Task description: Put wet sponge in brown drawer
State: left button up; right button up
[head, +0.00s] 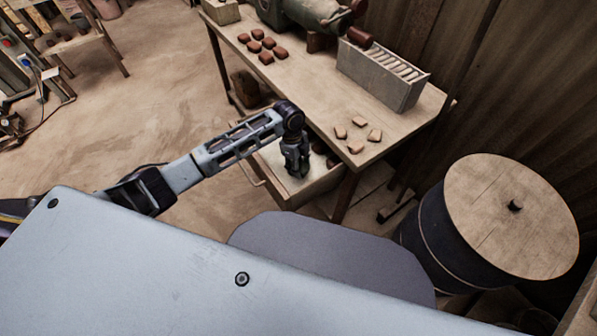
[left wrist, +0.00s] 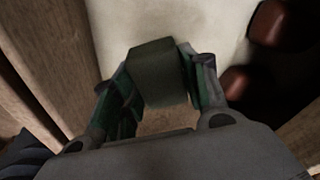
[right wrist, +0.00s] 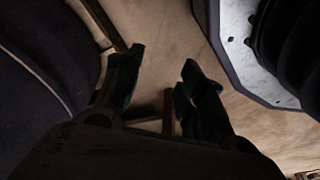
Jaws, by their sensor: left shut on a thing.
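The sponge (left wrist: 160,72) is a dark grey-green block in the left wrist view. My left gripper (left wrist: 163,82) is shut on it, with a finger on each side. In the head view my left gripper (head: 296,170) points down over the open drawer (head: 318,187) under the table's near end. The drawer has a pale inside and wooden walls; its inside (left wrist: 225,30) also shows behind the sponge. How high the sponge is above the drawer floor I cannot tell. My right gripper (right wrist: 163,62) is open and empty, away from the drawer.
Dark red-brown pieces (left wrist: 280,24) lie in the drawer beside the sponge. The wooden table (head: 310,88) above carries several brown tiles (head: 267,45), paler tiles (head: 357,134) and a grey rack (head: 383,75). A lidded drum (head: 510,215) stands at the right.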

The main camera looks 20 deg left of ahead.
pick_arm(q)
jog(key=shift+f, duration=0.65)
jog(key=shift+f+b, duration=0.4)
jog(key=shift+f, duration=0.95)
pick_arm(e)
jog(key=r, duration=0.1)
jog(key=w+a+r, duration=0.1)
jog(key=shift+r, duration=0.3)
pick_arm(q)
jog(key=shift+f, duration=0.1)
pick_arm(e)
jog(key=shift+s, duration=0.1)
pick_arm(q)
jog(key=o, duration=0.9)
pick_arm(e)
jog(key=shift+f, duration=0.2)
